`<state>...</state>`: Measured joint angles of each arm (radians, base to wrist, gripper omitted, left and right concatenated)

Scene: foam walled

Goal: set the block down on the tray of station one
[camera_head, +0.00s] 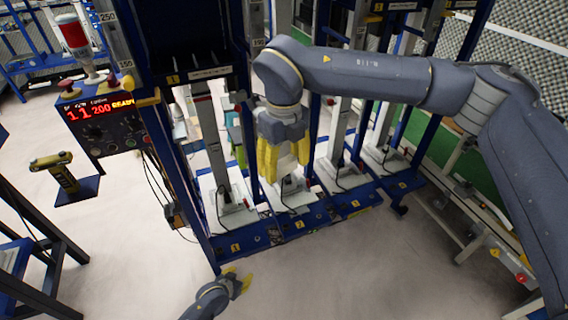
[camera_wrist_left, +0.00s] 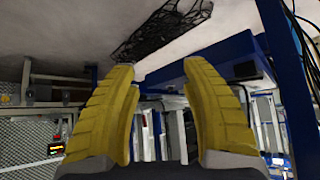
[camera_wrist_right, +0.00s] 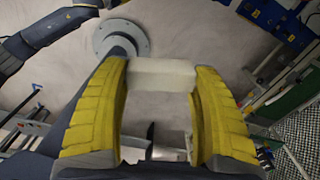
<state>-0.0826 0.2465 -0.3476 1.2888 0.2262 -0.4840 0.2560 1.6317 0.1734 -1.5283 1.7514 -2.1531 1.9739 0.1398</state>
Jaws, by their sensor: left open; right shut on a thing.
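A pale block (camera_wrist_right: 163,75) is held between the yellow fingers of my right gripper (camera_wrist_right: 163,100) in the right wrist view. In the head view that gripper (camera_head: 283,165) points down in front of the blue frame, above the area of station two; the block is mostly hidden there. Station one's white tray (camera_head: 236,220) lies at the left end of the blue base, behind the label 1, to the lower left of the right gripper. My left gripper (camera_head: 238,283) is low over the floor; it is open and empty in the left wrist view (camera_wrist_left: 162,105).
Blue uprights (camera_head: 312,140) and grey columns (camera_head: 212,130) divide the stations. White trays of stations two to four continue rightward. A control box (camera_head: 105,120) with red digits and a yellow device (camera_head: 62,175) stand left. The floor in front is open.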

